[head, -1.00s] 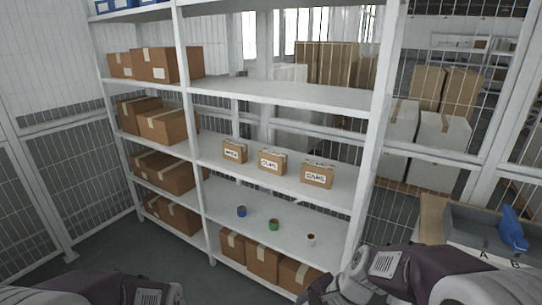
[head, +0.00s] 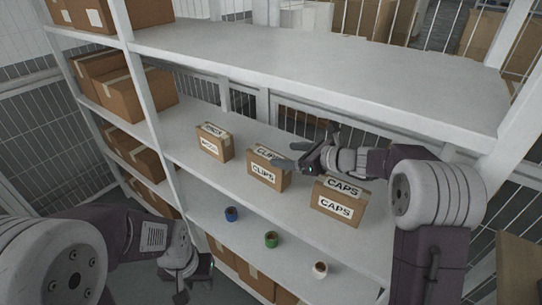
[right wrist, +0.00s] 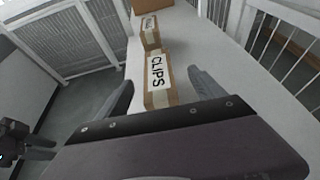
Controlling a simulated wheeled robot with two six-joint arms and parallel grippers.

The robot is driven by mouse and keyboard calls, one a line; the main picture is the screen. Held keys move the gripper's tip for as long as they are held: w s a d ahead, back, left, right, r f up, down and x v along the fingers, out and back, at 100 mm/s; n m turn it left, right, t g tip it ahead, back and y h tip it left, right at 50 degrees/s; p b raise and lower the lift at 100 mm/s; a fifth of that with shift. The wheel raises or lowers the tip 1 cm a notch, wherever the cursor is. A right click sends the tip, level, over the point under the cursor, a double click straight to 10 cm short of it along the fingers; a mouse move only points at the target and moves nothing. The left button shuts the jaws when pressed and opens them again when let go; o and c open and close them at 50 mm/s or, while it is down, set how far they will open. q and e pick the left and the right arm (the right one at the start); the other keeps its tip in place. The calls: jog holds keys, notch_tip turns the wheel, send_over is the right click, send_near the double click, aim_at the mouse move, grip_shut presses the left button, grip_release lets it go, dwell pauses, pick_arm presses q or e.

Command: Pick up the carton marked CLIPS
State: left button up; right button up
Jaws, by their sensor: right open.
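The CLIPS carton (head: 266,171) is a small brown box with white labels, upright on the middle shelf between two similar cartons. My right gripper (head: 306,148) is open at its upper right, over the shelf. In the right wrist view the CLIPS carton (right wrist: 157,79) shows ahead between my two spread fingers (right wrist: 161,82), and neither finger visibly grips it. My left gripper (head: 193,278) is low in front of the rack, away from the cartons. Its two fingers look apart and empty in the right wrist view (right wrist: 40,148).
The CAPS carton (head: 338,203) stands right of CLIPS, close under my right arm. Another labelled carton (head: 214,143) stands to the left. A shelf board (head: 320,70) is above.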

aim_at(269, 155)
jog(key=shift+w+d+f, duration=0.1)
jog(key=shift+d+f, duration=0.1)
jog(key=shift+f, duration=0.25)
jog(key=shift+w+d+f, duration=0.1)
jog(key=shift+d+f, duration=0.05)
jog(key=shift+f, duration=0.3)
jog(key=x, duration=0.3)
jog(key=shift+s+a, duration=0.15)
jog(key=shift+a, duration=0.2)
jog(key=x, duration=0.4)
jog(key=shift+s+a+p, duration=0.2)
jog(key=shift+a+p, duration=0.15)
jog(key=shift+w+a+f, duration=0.2)
jog(key=shift+w+f, duration=0.05)
jog(key=shift+w, duration=0.1)
jog(key=shift+s+r, duration=0.15)
jog(key=c, duration=0.4)
grip_shut()
jog(key=shift+r, duration=0.1)
